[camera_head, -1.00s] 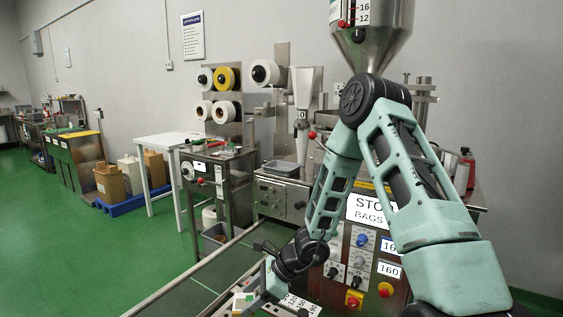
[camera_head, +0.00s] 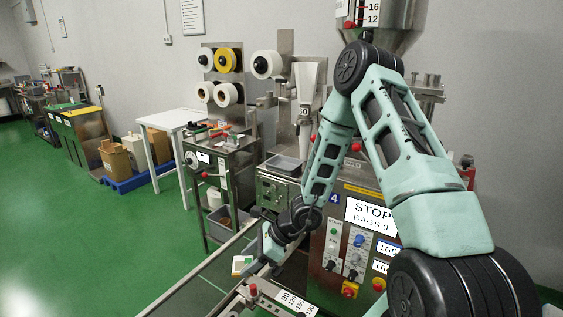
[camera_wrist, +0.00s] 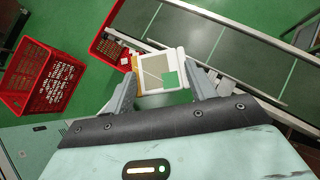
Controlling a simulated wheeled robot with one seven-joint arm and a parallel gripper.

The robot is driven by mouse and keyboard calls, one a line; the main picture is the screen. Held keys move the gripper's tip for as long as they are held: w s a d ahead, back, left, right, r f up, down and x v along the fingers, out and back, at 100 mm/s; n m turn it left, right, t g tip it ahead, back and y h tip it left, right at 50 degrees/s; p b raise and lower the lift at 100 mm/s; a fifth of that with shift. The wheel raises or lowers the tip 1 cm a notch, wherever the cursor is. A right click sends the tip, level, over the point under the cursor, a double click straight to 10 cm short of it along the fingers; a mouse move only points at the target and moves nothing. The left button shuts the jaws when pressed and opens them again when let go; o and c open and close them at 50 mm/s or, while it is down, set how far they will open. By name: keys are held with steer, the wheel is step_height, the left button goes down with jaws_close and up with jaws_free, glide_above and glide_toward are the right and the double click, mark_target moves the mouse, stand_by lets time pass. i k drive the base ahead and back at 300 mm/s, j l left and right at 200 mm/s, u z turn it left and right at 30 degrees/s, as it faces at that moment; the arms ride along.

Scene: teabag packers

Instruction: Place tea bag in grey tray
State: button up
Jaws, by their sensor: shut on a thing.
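A tea bag packet (camera_wrist: 160,72), pale with a green square and a white tag edge, is held between the two grey fingers of my gripper (camera_wrist: 164,82) in the wrist view. The fingers touch its sides. In the head view the tea bag (camera_head: 241,265) shows at the tip of my gripper (camera_head: 252,262), over the conveyor at lower centre.
The conveyor (camera_head: 213,262) runs below my gripper. A grey bin (camera_head: 228,217) stands under the side bench. The machine front with the STOP BAGS sign (camera_head: 373,213) is close to my arm. Red baskets (camera_wrist: 42,76) stand on the green floor. A white table (camera_head: 176,122) stands farther left.

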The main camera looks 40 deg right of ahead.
mark_target(284, 165)
steer(key=i+l+u, duration=0.1)
steer(key=l, duration=0.45)
steer(key=i+l+u, duration=0.15)
steer(key=l, duration=0.85)
steer(key=k+l+u, duration=0.15)
steer(key=l, duration=0.25)
